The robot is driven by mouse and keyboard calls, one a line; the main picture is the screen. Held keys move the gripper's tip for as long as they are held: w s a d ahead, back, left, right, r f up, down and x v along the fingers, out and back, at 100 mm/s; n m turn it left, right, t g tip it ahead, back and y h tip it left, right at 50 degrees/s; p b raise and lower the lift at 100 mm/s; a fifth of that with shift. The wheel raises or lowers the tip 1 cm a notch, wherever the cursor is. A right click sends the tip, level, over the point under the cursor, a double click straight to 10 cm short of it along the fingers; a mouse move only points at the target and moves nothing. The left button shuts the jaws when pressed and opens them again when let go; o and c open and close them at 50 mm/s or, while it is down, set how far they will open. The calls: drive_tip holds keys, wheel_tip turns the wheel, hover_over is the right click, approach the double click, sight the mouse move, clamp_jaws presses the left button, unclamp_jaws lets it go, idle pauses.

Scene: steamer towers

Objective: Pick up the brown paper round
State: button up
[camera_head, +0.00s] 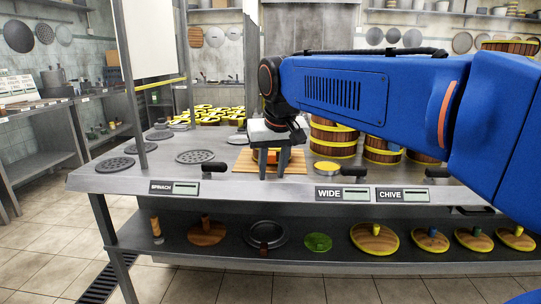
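My gripper (273,172) points straight down over a light wooden board (242,166) near the front edge of the steel counter. Its two dark fingers stand apart, with an orange-brown patch between them. I cannot tell whether that patch is a separate thing or whether the fingers touch it. I cannot make out a brown paper round for certain; the gripper hides the middle of the board. A brown round with an upright peg (207,234) lies on the lower shelf, but I cannot tell its material.
Wooden steamer tubs with yellow bands (333,140) stand right of the gripper. A yellow-topped pan (327,167) sits in front of them. Dark perforated discs (115,165) lie at left. Yellow-and-black pieces (212,116) crowd behind. The lower shelf (180,258) holds several rounds. My blue arm covers the right.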

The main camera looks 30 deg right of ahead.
drive_tip(key=w+d+r+m+h, duration=0.1)
drive_tip(key=w+d+r+m, duration=0.1)
drive_tip(key=w+d+r, duration=0.55)
drive_tip(key=w+d+r+m, duration=0.2)
drive_tip(key=w+r, duration=0.3)
drive_tip(key=w, duration=0.5)
drive_tip(key=shift+g, duration=0.4)
drive_tip(key=x, duration=1.6)
drive_tip(key=shift+w+d+f, duration=0.15)
drive_tip(key=shift+d+f, duration=0.15)
drive_tip(key=shift+f, duration=0.05)
clamp_jaws()
